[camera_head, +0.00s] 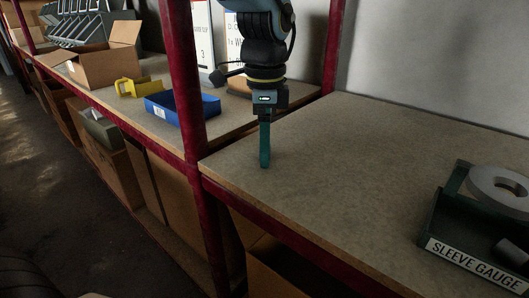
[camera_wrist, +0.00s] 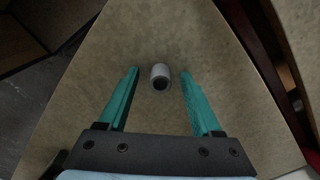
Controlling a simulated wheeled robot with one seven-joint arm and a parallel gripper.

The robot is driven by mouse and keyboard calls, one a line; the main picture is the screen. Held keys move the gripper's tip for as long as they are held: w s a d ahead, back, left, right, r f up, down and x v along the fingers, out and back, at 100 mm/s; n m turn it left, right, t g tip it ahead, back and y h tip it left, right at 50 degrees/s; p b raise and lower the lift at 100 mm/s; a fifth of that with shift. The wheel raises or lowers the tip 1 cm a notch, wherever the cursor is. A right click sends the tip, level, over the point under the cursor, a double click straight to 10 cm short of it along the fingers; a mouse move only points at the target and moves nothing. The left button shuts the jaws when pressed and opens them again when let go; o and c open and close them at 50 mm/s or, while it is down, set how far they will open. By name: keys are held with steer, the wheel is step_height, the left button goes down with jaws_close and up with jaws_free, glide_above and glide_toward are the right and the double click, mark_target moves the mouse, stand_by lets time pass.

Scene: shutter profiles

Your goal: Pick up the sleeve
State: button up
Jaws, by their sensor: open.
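The sleeve (camera_wrist: 160,72) is a small pale grey cylinder with a dark round opening. In the wrist view it shows on the shelf board, between the tips of my two teal fingers, with a gap on each side. My gripper (camera_head: 265,162) is open, points down and holds nothing. In the head view it is over the left part of the board, and the sleeve cannot be made out there. How high the fingertips are above the board is hard to tell.
A dark green tray labelled "SLEEVE GAUGE" (camera_head: 470,265) stands at the right with a pale ring (camera_head: 484,184) and a dark cylinder in it. A red post (camera_head: 186,85) rises left of my gripper. Beyond it are a blue bin (camera_head: 185,110) and cardboard boxes. The middle of the board is clear.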

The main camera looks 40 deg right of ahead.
jaws_close()
stand_by(0.4)
